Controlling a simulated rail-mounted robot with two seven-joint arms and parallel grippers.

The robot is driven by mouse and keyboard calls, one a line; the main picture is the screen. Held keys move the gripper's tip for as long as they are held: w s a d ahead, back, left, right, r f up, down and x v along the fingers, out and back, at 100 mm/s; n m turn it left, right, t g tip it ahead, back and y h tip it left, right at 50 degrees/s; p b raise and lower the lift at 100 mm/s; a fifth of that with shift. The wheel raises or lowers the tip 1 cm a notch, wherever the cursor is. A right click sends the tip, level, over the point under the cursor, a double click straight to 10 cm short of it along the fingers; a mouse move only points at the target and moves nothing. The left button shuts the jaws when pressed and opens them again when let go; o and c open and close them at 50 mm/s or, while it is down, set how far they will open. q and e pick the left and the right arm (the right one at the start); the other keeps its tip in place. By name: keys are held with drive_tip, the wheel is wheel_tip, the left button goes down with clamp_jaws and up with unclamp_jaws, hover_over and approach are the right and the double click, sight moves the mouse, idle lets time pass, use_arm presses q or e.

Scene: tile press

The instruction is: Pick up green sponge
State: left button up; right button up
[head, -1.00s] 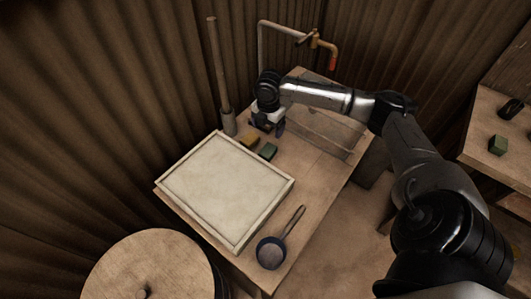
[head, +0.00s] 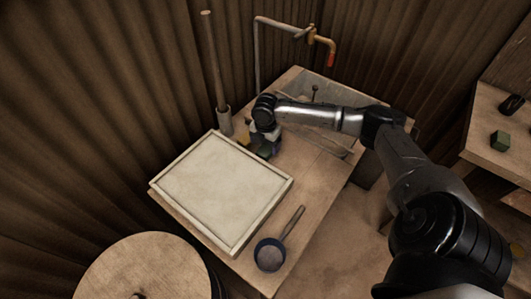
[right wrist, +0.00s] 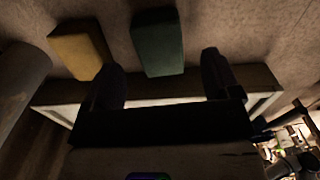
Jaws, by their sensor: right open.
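The green sponge (head: 265,153) lies on the wooden table by the back edge of the framed pale panel. In the right wrist view the green sponge (right wrist: 158,42) shows as a dark green block. My right gripper (head: 262,142) is over the sponges, fingers pointing down. Its open fingers (right wrist: 162,72) show to either side of the green sponge, with gaps on both sides; I cannot tell how far above it they are. A yellow sponge (right wrist: 78,50) lies beside it, outside the fingers; the arm mostly hides it in the head view. My left gripper is not in view.
An upright grey cylinder with a wooden pole (head: 224,122) stands close to the left of the gripper. A copper tap (head: 328,45) and basin are behind.

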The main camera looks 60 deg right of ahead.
sight(266, 149)
wheel_tip(266, 149, down, 4)
drive_tip(key=shift+b, duration=0.65)
drive_tip(key=c, duration=1)
